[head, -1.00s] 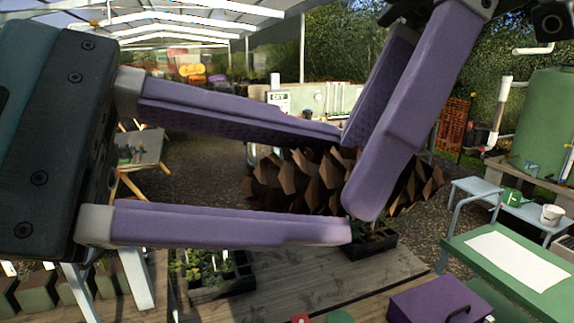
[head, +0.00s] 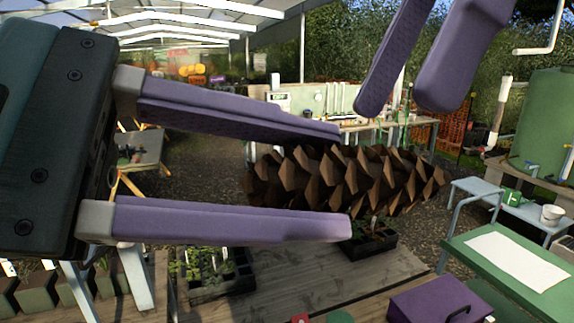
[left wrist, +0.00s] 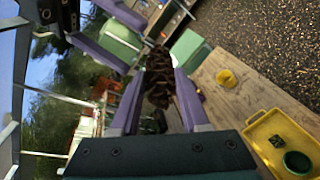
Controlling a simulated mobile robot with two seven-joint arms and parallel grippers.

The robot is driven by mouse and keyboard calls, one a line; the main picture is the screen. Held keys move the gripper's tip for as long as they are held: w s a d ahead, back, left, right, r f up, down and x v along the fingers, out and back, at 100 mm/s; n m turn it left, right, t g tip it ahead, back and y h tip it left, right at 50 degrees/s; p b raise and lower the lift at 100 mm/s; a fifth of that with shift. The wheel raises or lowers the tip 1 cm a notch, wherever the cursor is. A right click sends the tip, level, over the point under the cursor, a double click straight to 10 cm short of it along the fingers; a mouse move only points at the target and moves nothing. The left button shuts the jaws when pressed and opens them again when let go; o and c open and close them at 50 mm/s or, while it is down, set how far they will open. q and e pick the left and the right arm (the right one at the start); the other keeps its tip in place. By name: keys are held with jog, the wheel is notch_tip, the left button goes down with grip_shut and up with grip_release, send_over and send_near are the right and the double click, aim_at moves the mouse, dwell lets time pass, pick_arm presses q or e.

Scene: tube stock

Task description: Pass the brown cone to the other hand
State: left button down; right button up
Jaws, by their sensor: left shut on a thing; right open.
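The brown cone (head: 385,180) is a scaly pine cone lying lengthwise across the middle of the head view, held in the air. My left gripper (head: 345,180) comes in from the left with its purple fingers above and below the cone's left part, shut on it. The cone's right part sticks out past the fingertips. In the left wrist view the cone (left wrist: 158,78) sits between the left fingers. My right gripper (head: 405,108) is at the top right, open and empty, its fingers above the cone and apart from it.
A wooden bench (head: 310,275) below holds black seedling trays (head: 222,285) and a purple box (head: 440,305). A green table (head: 480,240) with a white sheet stands at the right. In the left wrist view, a yellow tray (left wrist: 262,125) lies on the bench. The air right of the cone is free.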

jog(key=w+d+f+m+t+h, duration=0.25)
jog(key=w+d+f+m, duration=0.2)
jog(key=w+f, duration=0.4)
jog(key=s+a+f+m+t, duration=0.25)
jog(key=s+f, duration=0.45)
jog(key=f, duration=0.6)
jog(key=s+d+f+m+h, duration=0.1)
jog(key=s+d+m, duration=0.3)
jog(key=s, duration=0.4)
jog(key=s+d+f+m+t+h, duration=0.1)
jog(key=s+d+f+m, duration=0.3)
jog(key=s, duration=0.4)
jog(key=shift+d+f+m+t+h, duration=0.2)
jog(key=shift+d+m+t+h, duration=0.25)
jog(key=shift+d, duration=0.35)
